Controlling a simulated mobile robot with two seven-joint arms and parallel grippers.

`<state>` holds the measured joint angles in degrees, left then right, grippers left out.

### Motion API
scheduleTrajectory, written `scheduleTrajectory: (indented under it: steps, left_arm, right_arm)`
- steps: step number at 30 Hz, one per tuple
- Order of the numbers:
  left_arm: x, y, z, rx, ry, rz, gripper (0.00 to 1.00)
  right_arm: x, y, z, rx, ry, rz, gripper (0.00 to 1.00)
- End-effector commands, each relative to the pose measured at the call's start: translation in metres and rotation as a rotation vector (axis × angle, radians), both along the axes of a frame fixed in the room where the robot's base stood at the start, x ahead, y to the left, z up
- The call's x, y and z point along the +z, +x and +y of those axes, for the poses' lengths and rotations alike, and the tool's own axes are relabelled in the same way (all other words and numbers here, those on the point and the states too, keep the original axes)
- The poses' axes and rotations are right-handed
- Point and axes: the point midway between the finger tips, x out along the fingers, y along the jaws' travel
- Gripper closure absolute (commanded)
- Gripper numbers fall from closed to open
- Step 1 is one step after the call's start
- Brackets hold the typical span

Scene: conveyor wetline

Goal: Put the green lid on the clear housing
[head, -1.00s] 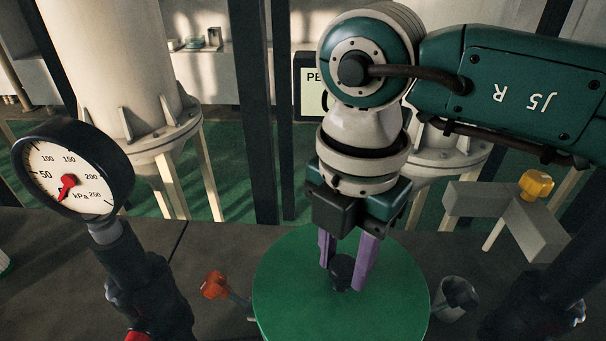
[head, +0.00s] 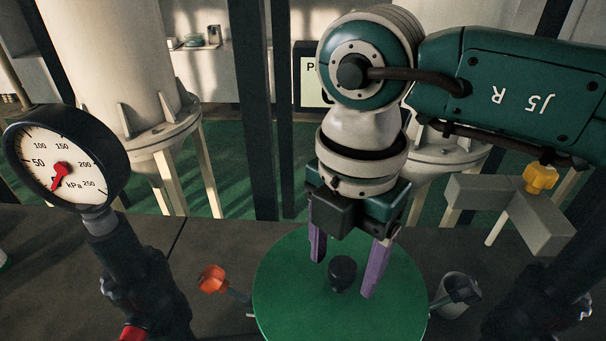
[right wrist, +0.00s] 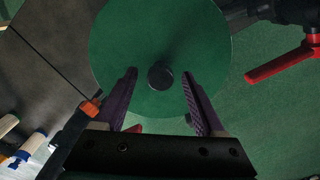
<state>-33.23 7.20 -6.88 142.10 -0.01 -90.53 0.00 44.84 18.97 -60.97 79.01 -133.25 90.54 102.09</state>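The green lid (head: 290,290) is a flat round disc with a black knob (head: 342,272) in its middle. It lies roughly level at the bottom centre of the head view, and also shows in the right wrist view (right wrist: 125,45). My right gripper (head: 343,279) is open, its two purple fingers standing on either side of the knob with gaps. The right wrist view shows the knob (right wrist: 160,76) free between the spread fingers (right wrist: 160,75). The clear housing cannot be made out; whatever is under the lid is hidden. My left gripper is out of view.
A pressure gauge (head: 62,165) on a dark pipe rises at left. A grey bracket (head: 540,225) with a yellow knob (head: 540,179) is at right.

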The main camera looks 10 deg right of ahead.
Motion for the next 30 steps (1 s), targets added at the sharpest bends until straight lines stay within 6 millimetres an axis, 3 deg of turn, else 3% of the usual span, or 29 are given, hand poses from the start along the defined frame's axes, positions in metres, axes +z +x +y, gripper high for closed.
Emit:
scheduleTrajectory:
  steps: [10,21,30]
  left_arm:
    - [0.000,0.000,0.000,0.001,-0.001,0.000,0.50]
    - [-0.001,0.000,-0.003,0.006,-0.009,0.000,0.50]
    - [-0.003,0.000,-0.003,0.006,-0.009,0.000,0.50]
  right_arm:
    - [0.005,0.000,0.000,-0.001,0.001,-0.001,0.25]
    - [0.073,0.001,0.000,0.001,0.001,-0.005,0.25]
    - [0.099,0.000,0.000,0.000,0.000,0.000,0.25]
